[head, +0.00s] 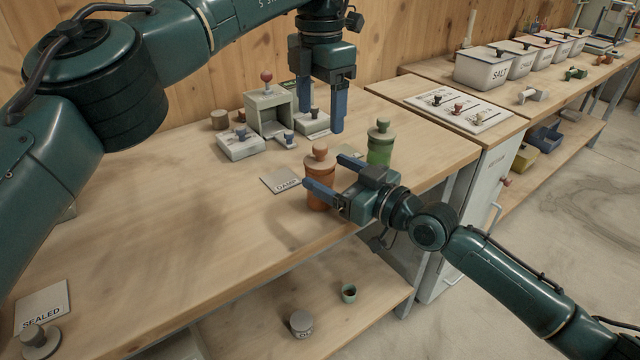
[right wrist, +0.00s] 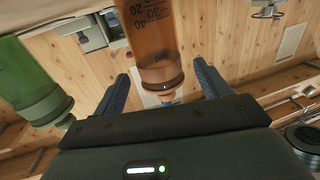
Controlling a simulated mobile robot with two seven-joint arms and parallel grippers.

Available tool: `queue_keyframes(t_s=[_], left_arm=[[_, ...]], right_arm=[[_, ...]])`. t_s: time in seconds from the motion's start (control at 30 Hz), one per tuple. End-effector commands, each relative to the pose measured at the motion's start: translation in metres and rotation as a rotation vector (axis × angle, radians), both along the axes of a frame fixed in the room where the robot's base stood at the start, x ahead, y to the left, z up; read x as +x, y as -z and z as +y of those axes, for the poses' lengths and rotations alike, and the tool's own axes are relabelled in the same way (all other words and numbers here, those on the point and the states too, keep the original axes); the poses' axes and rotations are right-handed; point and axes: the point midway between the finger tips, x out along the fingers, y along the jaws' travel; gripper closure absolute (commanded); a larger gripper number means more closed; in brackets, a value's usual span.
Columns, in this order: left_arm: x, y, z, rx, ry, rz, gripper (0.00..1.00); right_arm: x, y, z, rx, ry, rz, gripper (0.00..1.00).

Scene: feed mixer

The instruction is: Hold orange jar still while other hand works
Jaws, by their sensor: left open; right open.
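The orange jar (head: 318,195) stands upright near the front edge of the bench, with a wooden knobbed lid on top. In the right wrist view the orange jar (right wrist: 158,45) shows upside down, with scale marks on its side. My right gripper (head: 322,171) is open, its blue fingers either side of the jar. The wrist view shows gaps between the jar and both fingers. My left gripper (head: 320,120) is open and empty, pointing down above and behind the jar. The green jar (head: 380,145) stands upright just right of the orange one.
A card reading DAMP (head: 281,180) lies left of the jar. Behind it are a small box-shaped stand (head: 268,115) and low blocks with knobs. A SEALED card (head: 42,305) lies at the front left. The bench's middle is clear. A lower shelf (head: 270,325) holds small pots.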

Motion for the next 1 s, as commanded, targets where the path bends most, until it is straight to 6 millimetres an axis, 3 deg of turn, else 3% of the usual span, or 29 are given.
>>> queue_keyframes(t_s=[0.23, 0.6, 1.0], left_arm=[[0.000, 0.000, 0.000, -0.001, 0.000, 0.001, 0.29], [0.000, 0.000, 0.000, -0.001, 0.000, 0.000, 0.29], [0.000, 0.000, 0.000, -0.001, 0.000, 0.000, 0.29]], right_arm=[[0.018, 0.000, 0.021, 0.000, -0.001, 0.000, 0.25], [0.020, 0.000, 0.024, 0.000, -0.001, 0.001, 0.26], [0.020, 0.000, 0.024, -0.001, -0.001, 0.001, 0.59]])
